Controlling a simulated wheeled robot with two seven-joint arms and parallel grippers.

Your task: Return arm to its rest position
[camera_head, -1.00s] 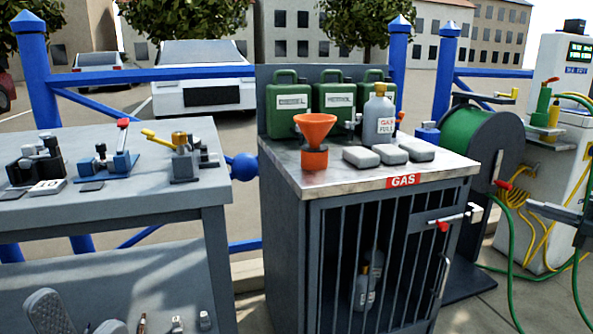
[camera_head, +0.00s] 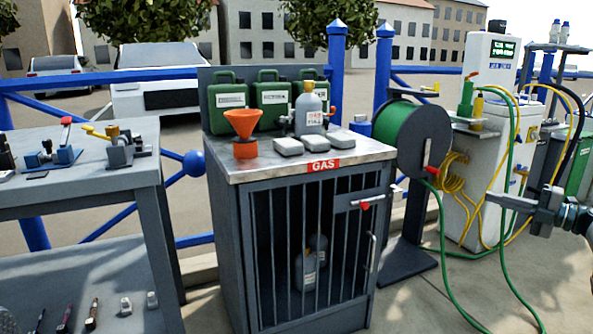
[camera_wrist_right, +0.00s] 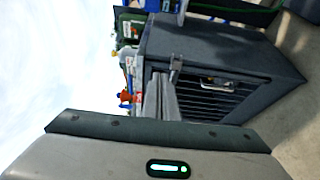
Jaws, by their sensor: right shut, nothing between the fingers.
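My right gripper (camera_head: 497,199) comes in from the right edge in the head view. Its fingers point left, in front of the white fuel pump, and are closed with nothing between them. In the right wrist view the closed fingers (camera_wrist_right: 164,98) show against the gas cabinet behind. The gripper is apart from the cabinet, with clear space between them in the head view. My left gripper is not in view.
The barred gas cabinet (camera_head: 222,230) stands in the middle, with an orange funnel (camera_head: 243,125) and green canisters on top. A green hose reel (camera_head: 410,138) stands right of it. Green hoses hang near my right gripper. A grey workbench (camera_head: 75,190) is at left.

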